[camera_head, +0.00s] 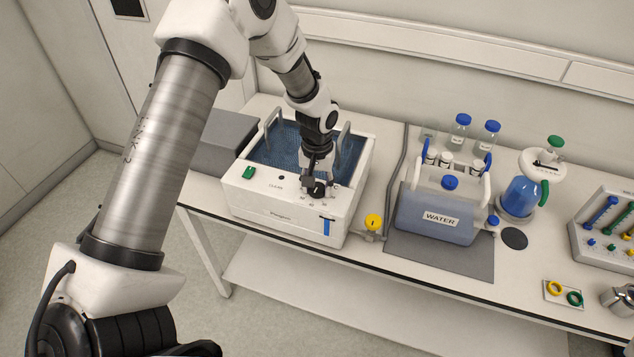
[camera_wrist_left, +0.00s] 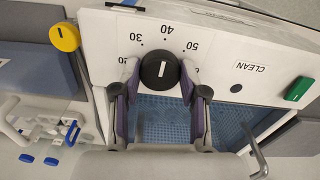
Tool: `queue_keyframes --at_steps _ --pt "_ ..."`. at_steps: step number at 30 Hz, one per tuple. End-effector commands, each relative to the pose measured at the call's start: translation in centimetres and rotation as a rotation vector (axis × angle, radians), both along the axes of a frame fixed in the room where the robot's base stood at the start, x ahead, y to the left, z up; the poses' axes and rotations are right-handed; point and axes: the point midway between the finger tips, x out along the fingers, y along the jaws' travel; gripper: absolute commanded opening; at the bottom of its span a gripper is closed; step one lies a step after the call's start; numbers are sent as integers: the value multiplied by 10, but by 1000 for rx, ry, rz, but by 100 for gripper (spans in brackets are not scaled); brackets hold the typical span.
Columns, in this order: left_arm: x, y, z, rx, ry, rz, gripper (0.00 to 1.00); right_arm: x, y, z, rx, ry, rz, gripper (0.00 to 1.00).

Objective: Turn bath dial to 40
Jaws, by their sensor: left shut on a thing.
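The white water bath (camera_head: 285,213) stands on the bench, with blue inside its open top. Its black bath dial (camera_wrist_left: 160,70) is on the front panel. In the wrist view it has a short white line, near upright, pointing roughly toward the printed 40 (camera_wrist_left: 167,28). The marks 30 and 50 lie on either side of 40. My left gripper (camera_wrist_left: 160,88) is shut on the dial, one finger on each side. In the head view the left gripper (camera_head: 318,184) reaches down over the bath to the panel and partly hides the dial. My right gripper is not in view.
A green switch (camera_head: 248,173) is left of the dial. A yellow knob (camera_head: 373,221) sits by the bath's right side. A blue WATER container (camera_head: 437,222) stands on a grey mat to the right. A grey block (camera_head: 224,143) is left of the bath.

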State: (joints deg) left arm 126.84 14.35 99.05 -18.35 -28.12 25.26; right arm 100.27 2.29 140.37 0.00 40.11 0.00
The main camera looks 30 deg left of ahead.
Motion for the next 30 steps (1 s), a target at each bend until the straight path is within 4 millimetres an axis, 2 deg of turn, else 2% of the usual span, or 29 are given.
queue_keyframes --at_steps 17,18,19,30 --pt "-3 0 -3 -1 7 36 8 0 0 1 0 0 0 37" --pt "-2 0 -3 -1 7 36 57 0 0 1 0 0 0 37" --pt "-2 0 -3 -1 7 36 68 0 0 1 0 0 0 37" --pt "0 0 3 0 1 35 68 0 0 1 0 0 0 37"
